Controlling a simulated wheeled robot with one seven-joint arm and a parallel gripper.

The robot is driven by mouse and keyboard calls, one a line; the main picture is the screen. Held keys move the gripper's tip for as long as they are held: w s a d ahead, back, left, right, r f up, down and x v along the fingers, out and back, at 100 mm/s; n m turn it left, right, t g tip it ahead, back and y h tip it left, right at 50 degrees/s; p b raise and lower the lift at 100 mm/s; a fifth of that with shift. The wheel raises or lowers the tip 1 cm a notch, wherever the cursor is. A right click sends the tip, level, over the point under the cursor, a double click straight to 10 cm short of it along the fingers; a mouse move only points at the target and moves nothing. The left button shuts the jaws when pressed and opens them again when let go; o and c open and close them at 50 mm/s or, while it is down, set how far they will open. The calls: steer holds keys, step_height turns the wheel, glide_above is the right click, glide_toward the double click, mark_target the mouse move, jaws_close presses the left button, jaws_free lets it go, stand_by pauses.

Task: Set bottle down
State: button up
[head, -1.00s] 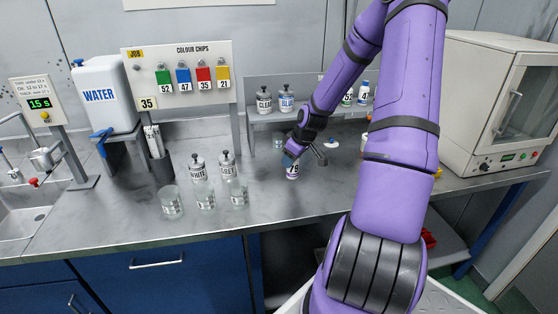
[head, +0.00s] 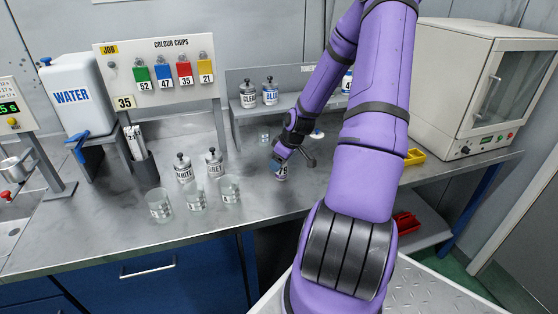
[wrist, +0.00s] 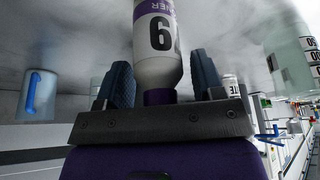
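The bottle (head: 281,172), white with a purple band and the number 79, stands on the bench in the head view, below my gripper (head: 283,156). In the wrist view the bottle (wrist: 158,50) has its dark purple cap toward my gripper's palm. My gripper's two blue-grey fingers (wrist: 162,78) lie one on each side of it. A narrow gap shows between the bottle and the right finger; the left finger looks very close to it. The fingers appear open around the bottle. The bottle's base is out of the wrist view.
Glass beakers (head: 195,197) and the WHITE and GREY bottles (head: 183,170) stand to the left. A shelf (head: 236,115) with CLEAR and BLUE bottles is behind. An oven (head: 470,90) stands far right. Bare bench lies in front.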

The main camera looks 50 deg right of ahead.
steer(key=shift+o, duration=0.3)
steer(key=shift+r, duration=0.1)
steer(key=v, duration=1.2)
steer(key=s+a+r+g+h, duration=0.1)
steer(key=a+r+h, duration=0.1)
steer(key=a+r, duration=0.7)
steer(key=s+a+r+g+h, duration=0.1)
steer(key=a+r, duration=0.5)
steer(key=a, duration=0.5)
steer(key=s+a+r+m+t+y, duration=0.2)
steer(key=s+a+r+t, duration=0.1)
steer(key=s+a+r, duration=0.6)
steer(key=s+a, duration=0.2)
steer(key=s, duration=0.1)
steer(key=shift+s+a+r+m, duration=0.3)
steer(key=shift+s, duration=0.1)
